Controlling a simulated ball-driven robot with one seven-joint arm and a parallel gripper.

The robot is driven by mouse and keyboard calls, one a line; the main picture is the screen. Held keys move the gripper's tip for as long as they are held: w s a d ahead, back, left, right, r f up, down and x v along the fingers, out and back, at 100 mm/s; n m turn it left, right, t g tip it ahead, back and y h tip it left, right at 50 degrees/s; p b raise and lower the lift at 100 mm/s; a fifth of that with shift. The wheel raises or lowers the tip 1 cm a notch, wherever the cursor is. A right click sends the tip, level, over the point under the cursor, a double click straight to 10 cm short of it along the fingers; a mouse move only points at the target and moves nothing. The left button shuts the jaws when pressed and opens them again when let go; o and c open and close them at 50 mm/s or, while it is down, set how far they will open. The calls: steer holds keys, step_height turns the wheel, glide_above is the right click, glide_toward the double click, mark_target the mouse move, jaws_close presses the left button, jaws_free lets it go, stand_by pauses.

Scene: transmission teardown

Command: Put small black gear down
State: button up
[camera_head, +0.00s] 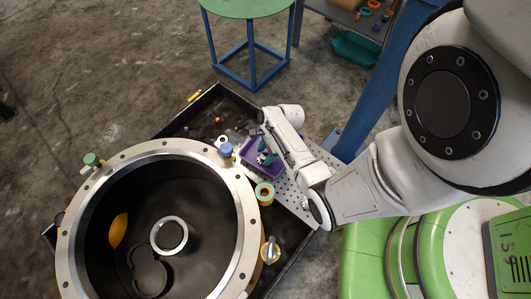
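My arm reaches in from the right and bends down at the wrist over a purple bin (250,170). My gripper (265,155) shows only as a small dark shape over or in this bin, partly hidden by my wrist. I cannot tell whether its fingers are open or shut. I cannot make out a small black gear for certain. Dark and teal bits show inside the bin, too small to name.
A large round metal housing (72,240) stands open at the lower left, with a yellow part (118,230) inside. An orange ring part (264,193) and a blue-topped part (226,149) are near its rim. A green-topped stool (247,8) stands behind.

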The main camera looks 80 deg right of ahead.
steer(key=shift+r, duration=0.1)
steer(key=p+v, duration=0.5)
steer(key=v, duration=0.7)
steer(key=shift+p, duration=0.4)
steer(key=shift+w+a+r, duration=0.1)
